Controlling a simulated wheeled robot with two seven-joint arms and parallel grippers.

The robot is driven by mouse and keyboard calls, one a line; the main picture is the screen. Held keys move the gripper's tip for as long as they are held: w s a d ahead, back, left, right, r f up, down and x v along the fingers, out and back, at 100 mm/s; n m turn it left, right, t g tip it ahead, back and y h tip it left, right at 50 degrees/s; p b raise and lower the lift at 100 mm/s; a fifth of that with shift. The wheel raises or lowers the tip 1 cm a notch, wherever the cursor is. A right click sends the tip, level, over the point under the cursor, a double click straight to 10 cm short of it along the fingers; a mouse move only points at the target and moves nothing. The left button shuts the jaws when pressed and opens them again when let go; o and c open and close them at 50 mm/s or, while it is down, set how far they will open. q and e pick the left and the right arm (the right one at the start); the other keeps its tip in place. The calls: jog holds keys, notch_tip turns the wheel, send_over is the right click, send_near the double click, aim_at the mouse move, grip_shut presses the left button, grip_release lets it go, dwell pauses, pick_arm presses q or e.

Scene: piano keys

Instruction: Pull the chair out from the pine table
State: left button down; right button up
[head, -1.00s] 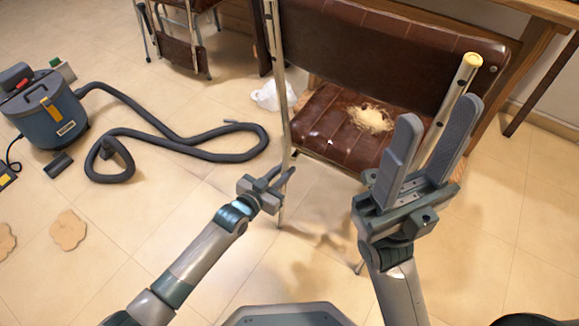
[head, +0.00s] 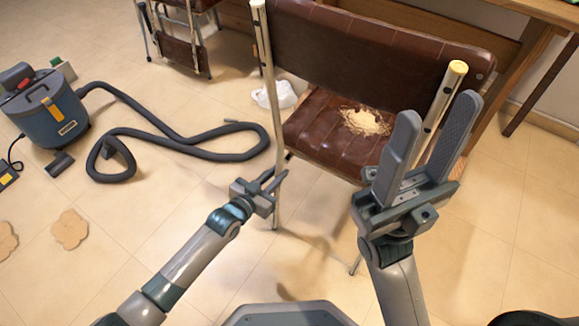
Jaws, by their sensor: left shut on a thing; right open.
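The chair (head: 365,57) has a brown padded back and seat on a metal tube frame, with its back towards me. Yellow stuffing (head: 366,121) shows through the torn seat (head: 315,125). My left gripper (head: 278,181) is shut on the chair's left upright tube (head: 270,100), low down below seat height. My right gripper (head: 442,117) is open, its two fingers pointing up on either side of the right upright tube (head: 440,100) in the picture; I cannot tell whether they touch it. The pine table (head: 543,9) stands behind the chair at the upper right.
A blue vacuum cleaner (head: 50,112) stands at the left, its dark hose (head: 190,145) looping across the floor towards the chair. A white crumpled thing (head: 274,95) lies beside the chair. Another chair (head: 182,50) is at the back.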

pick_arm(q)
jog(key=shift+s+a+f+p, duration=0.1)
jog(key=shift+s+a+p, duration=0.15)
jog(key=shift+a, duration=0.25)
jog(key=shift+s+a+f+p, duration=0.1)
jog(key=shift+s+a, duration=0.15)
jog(key=shift+a, duration=0.4)
jog(key=shift+s+a+p, duration=0.4)
jog(key=shift+s+a, duration=0.1)
jog(key=shift+a, duration=0.25)
jog(key=c, duration=1.4)
grip_release()
jog(key=shift+o, duration=0.2)
jog(key=shift+r, duration=0.1)
jog(key=shift+d, duration=0.1)
jog(key=f+p+v, duration=0.2)
jog(key=p+v, duration=0.2)
jog(key=v, duration=0.5)
jog(key=shift+s+a, duration=0.2)
jog(key=shift+s, duration=0.3)
